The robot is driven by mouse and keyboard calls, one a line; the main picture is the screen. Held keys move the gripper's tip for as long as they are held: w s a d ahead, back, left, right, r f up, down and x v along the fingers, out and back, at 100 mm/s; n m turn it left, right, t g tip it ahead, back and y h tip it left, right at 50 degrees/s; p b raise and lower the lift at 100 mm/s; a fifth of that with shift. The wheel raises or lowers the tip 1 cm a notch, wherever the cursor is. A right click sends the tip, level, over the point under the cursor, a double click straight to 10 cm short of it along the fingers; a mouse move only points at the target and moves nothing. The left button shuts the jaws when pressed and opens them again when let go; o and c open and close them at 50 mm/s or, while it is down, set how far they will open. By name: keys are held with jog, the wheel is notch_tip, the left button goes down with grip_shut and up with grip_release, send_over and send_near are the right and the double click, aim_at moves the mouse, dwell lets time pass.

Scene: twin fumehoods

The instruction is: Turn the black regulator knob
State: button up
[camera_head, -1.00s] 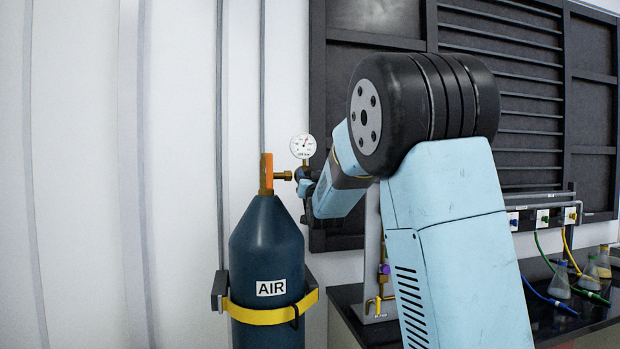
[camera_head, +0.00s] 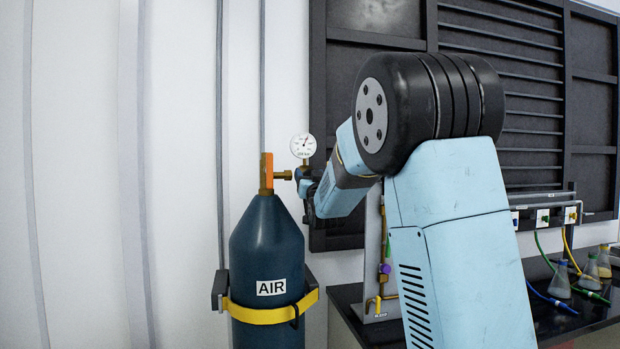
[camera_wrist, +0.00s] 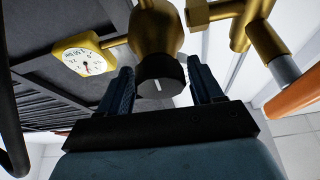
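In the head view my wrist reaches the regulator from the right and hides the knob and fingers. The round pressure gauge (camera_head: 303,146) stands above; its face also shows in the wrist view (camera_wrist: 84,62).
The blue AIR cylinder (camera_head: 267,262) stands upright, held by a yellow strap (camera_head: 262,314), with an orange valve handle (camera_head: 266,172). A dark bench (camera_head: 352,318) with brass fittings, hoses and flasks (camera_head: 560,282) is at right. The white wall at left is clear.

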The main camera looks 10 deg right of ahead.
jog(key=shift+o, duration=0.6)
jog(key=v, duration=1.3)
jog(key=shift+s+f, duration=0.25)
jog(key=shift+s, duration=0.1)
jog(key=shift+d, duration=0.1)
jog(key=s+f+g, duration=0.5)
jog(key=s, duration=0.6)
jog(key=s+f+g, duration=0.5)
jog(key=s+g, duration=0.1)
jog(key=s, duration=0.6)
jog(key=s+d+f+n+g, duration=0.1)
jog(key=s+f+g, duration=0.4)
jog(key=s, duration=0.7)
jog(key=shift+f+g+y, duration=0.4)
jog(key=shift+f, duration=0.05)
jog(key=shift+s+d, duration=0.1)
dwell(1.6)
